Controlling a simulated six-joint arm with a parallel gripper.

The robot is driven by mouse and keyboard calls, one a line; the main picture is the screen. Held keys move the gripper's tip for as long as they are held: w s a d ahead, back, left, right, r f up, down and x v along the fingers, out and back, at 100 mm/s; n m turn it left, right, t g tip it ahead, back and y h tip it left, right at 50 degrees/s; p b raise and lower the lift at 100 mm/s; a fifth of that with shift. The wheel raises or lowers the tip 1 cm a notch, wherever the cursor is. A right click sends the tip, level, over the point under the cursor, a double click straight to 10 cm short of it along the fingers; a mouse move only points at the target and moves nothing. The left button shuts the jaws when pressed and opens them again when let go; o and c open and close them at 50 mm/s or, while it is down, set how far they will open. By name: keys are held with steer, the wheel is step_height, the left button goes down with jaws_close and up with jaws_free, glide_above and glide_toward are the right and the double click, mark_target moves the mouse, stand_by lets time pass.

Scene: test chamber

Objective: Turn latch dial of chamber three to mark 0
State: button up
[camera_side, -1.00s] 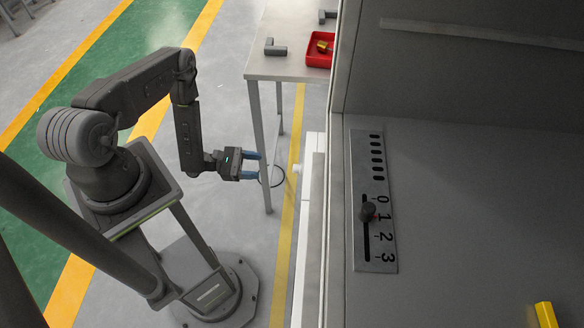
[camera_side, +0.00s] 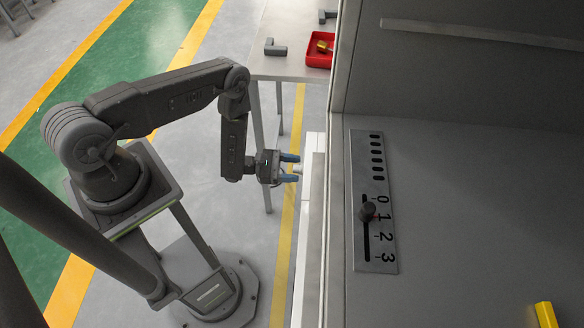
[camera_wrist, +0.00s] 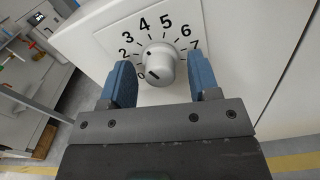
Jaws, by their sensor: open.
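A white round dial (camera_wrist: 160,66) with a dark line on its lower-left face sits on a white front panel. Numerals 2 to 7 arc above and beside it, and a 0 shows at its lower left by the left finger. I cannot tell exactly which mark the dial points to. My gripper (camera_wrist: 160,80) is open, with one blue finger to each side of the dial in the wrist view. In the side view my gripper (camera_side: 297,168) faces the white panel, its fingertips close to it. The dial is mostly hidden there between the fingers. Contact is not clear.
A slotted plate (camera_side: 384,228) marked 0 to 3 lies on the grey surface, its dark slider knob (camera_side: 368,212) near 1. A table (camera_side: 285,66) behind my gripper holds a red tray (camera_side: 312,62) and grey pieces. A yellow block (camera_side: 546,315) lies at lower right.

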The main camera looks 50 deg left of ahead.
steer(key=c, duration=0.9)
steer(key=shift+c, duration=0.2)
steer(key=shift+n, duration=10.1)
